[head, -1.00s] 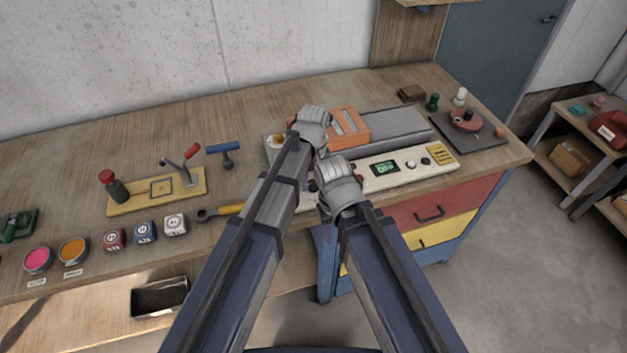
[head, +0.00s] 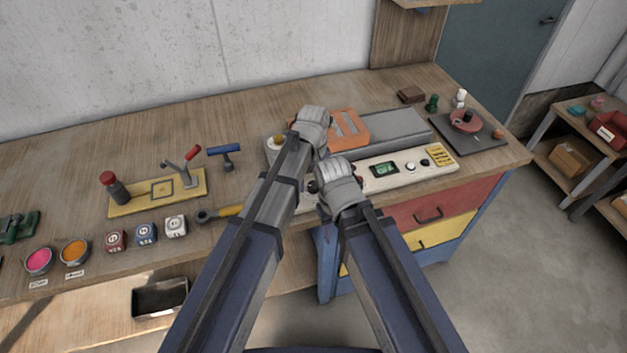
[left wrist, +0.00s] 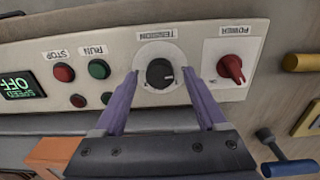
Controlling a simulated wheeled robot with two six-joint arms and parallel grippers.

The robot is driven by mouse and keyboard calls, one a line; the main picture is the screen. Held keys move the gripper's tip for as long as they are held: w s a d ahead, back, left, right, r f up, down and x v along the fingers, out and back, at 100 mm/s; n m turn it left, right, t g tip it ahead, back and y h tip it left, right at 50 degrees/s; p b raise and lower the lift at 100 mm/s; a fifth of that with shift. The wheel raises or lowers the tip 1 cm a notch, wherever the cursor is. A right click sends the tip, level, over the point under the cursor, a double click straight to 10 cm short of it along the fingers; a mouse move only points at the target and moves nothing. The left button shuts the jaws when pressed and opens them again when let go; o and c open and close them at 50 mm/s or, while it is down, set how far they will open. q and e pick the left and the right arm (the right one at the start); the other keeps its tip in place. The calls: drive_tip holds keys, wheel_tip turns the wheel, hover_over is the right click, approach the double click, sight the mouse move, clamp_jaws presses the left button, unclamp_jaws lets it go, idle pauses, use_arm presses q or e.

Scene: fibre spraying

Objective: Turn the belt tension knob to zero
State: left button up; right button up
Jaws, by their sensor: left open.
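The belt tension knob (left wrist: 160,73) is a black round knob on a white dial plate marked TENSION, upside down in the left wrist view. A small light mark shows on its lower right; I cannot read the scale. My left gripper (left wrist: 160,76) is open, its two purple fingers on either side of the knob. I cannot tell whether they touch it. In the head view the conveyor's control panel (head: 411,168) is partly behind my arms, and the knob and left fingertips are hidden there. My right gripper is hidden behind its own wrist.
In the left wrist view a red power switch (left wrist: 231,68) sits right of the knob. Green (left wrist: 99,69) and red (left wrist: 64,72) buttons and the speed display (left wrist: 17,86) are to the left. An orange block (head: 349,128) lies on the grey belt (head: 396,131).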

sight(313, 185)
use_arm(q)
wheel_tip(313, 185, up, 7)
drive_tip(key=p, duration=0.6)
drive_tip(key=shift+r+p, duration=0.1)
drive_tip(key=shift+p, duration=0.2)
drive_tip(key=s+a+m, duration=0.2)
drive_tip(key=s+a, duration=0.3)
drive_tip(key=a, duration=0.3)
drive_tip(key=s+a+m, duration=0.2)
drive_tip(key=s+a, duration=0.4)
drive_tip(key=a, duration=0.3)
drive_tip(key=s+d+f+m+y+b, duration=0.1)
drive_tip(key=s+d+m, duration=0.2)
drive_tip(key=s+d, duration=0.3)
drive_tip(key=d, duration=0.5)
drive_tip(key=shift+m, duration=0.3)
drive_tip(key=shift+f, duration=0.1)
